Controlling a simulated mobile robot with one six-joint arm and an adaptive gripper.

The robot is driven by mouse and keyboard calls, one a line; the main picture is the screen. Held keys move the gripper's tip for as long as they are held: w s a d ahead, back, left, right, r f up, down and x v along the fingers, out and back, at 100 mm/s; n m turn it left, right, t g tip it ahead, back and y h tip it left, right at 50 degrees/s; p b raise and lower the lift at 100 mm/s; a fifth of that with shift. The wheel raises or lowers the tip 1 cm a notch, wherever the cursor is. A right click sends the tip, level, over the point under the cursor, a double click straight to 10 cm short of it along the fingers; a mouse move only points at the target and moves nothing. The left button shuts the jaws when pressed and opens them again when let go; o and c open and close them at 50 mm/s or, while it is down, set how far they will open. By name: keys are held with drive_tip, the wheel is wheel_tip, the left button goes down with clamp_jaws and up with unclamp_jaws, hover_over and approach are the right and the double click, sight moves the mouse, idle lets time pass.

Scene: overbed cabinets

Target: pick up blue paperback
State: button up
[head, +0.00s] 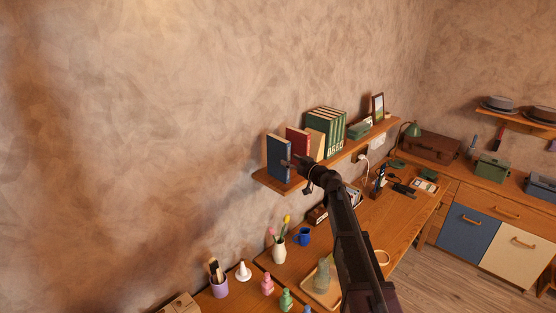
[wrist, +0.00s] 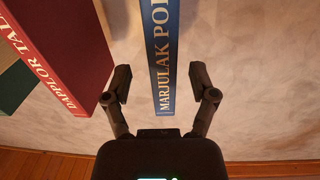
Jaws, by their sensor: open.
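The blue paperback (head: 279,159) stands upright at the near left end of the wooden wall shelf in the head view. In the wrist view its blue spine (wrist: 163,50), with white lettering, points toward me and runs up out of the frame. My gripper (wrist: 160,85) is open, with one finger on each side of the spine's lower end. A gap shows between each finger and the book. In the head view my gripper (head: 292,162) is at the book's right side, and its fingers are too small to make out clearly.
A red book (head: 297,140) stands beside the blue one; it also shows close to my left finger in the wrist view (wrist: 75,45). Green binders (head: 325,125) stand farther along the shelf (head: 273,183). Below, a desk (head: 405,215) holds a vase (head: 279,251) and a blue mug (head: 303,236).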

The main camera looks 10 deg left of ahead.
sight(280, 156)
drive_tip(key=shift+w+a, duration=0.2)
drive_tip(key=shift+a, duration=0.05)
drive_tip(key=shift+x, duration=2.5)
drive_tip(key=shift+s+f, duration=0.1)
drive_tip(key=shift+f, duration=0.05)
clamp_jaws()
